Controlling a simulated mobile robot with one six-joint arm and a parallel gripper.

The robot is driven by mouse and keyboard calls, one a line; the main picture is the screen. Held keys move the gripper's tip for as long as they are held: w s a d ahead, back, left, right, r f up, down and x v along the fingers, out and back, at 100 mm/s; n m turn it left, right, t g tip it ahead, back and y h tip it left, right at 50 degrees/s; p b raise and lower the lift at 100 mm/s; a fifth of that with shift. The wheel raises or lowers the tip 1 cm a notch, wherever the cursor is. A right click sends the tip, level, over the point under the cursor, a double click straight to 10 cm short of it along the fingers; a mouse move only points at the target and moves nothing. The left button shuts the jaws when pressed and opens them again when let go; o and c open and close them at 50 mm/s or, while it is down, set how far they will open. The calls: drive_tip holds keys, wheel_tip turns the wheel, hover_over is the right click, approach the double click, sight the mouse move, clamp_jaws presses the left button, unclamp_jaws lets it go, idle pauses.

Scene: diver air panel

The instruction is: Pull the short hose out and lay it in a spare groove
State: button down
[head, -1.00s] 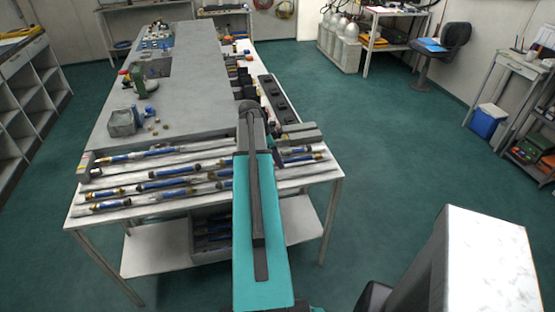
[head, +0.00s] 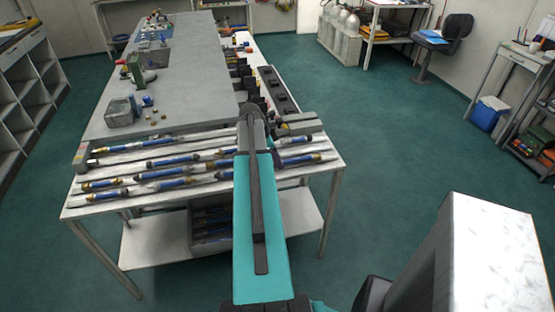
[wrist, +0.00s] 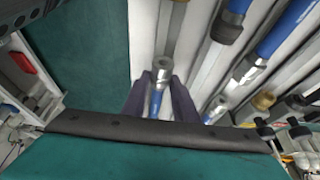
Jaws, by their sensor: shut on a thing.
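In the wrist view, my gripper (wrist: 164,90) is shut, with its dark fingers on either side of a blue hose (wrist: 155,103) with a metal end fitting (wrist: 161,72). The fitting points away from me along a pale strip of the rack; I cannot tell whether the hose is clear of its groove. Other blue hoses (wrist: 293,17) lie in grooves to the right. In the head view, the grooved rack (head: 130,168) at the table's near end holds several blue hoses with brass and dark ends. My teal arm hides the gripper and the held hose there.
A grey block-like holder (head: 119,112) and a green device (head: 140,72) stand on the long grey bench top (head: 195,85). Dark fittings and a black strip (head: 279,91) line its right side. A bin of hoses (head: 211,228) sits on the lower shelf.

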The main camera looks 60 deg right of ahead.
drive_tip(key=shift+f, duration=0.35)
drive_tip(key=c, duration=1.3)
unclamp_jaws()
drive_tip(key=shift+c, duration=0.2)
drive_tip(key=shift+r, duration=0.1)
drive_tip(key=b+v, duration=0.3)
drive_tip(key=v, duration=1)
drive_tip(key=shift+w+a+r, duration=0.15)
drive_tip(key=shift+r, duration=0.1)
